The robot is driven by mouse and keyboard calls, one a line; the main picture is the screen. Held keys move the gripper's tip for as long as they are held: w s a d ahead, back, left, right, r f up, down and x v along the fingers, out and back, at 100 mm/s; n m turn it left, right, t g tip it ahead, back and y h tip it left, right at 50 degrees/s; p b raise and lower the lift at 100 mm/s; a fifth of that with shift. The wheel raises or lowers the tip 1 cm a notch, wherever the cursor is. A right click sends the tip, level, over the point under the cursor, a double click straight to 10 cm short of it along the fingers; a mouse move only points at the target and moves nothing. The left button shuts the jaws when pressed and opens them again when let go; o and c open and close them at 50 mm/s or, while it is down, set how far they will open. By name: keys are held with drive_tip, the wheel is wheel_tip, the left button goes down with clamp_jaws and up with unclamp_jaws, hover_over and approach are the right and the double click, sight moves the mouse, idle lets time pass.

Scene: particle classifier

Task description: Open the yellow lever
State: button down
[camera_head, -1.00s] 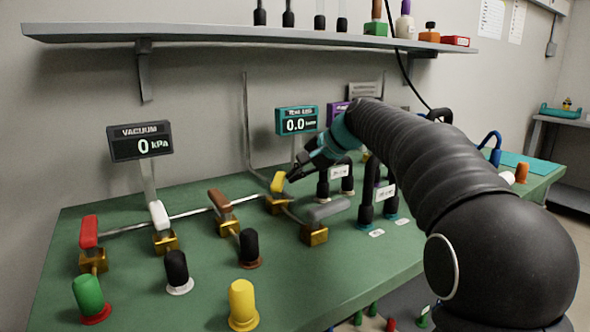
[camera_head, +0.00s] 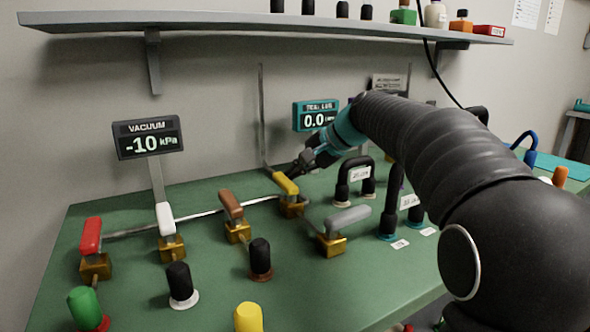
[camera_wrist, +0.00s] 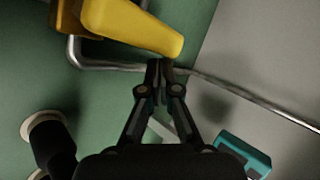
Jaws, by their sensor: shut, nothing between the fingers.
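The yellow lever (camera_head: 285,184) sits on a brass valve block (camera_head: 291,208) on the green bench. In the head view its handle slants up to the left, much like the brown lever's. My gripper (camera_head: 291,174) is shut and empty, with its tips close beside the upper end of the handle. In the wrist view the yellow lever (camera_wrist: 135,27) lies just beyond the shut fingertips (camera_wrist: 160,66). I cannot tell whether they touch it.
A red lever (camera_head: 91,235), white lever (camera_head: 165,218), brown lever (camera_head: 231,204) and grey lever (camera_head: 347,220) stand nearby. The vacuum display (camera_head: 149,140) reads -10 kPa. A metal pipe (camera_wrist: 245,94) passes near my fingertips. Black hose loops (camera_head: 342,182) stand to the right.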

drive_tip(key=shift+a, duration=0.1)
idle(0.5)
drive_tip(key=v, duration=1.2)
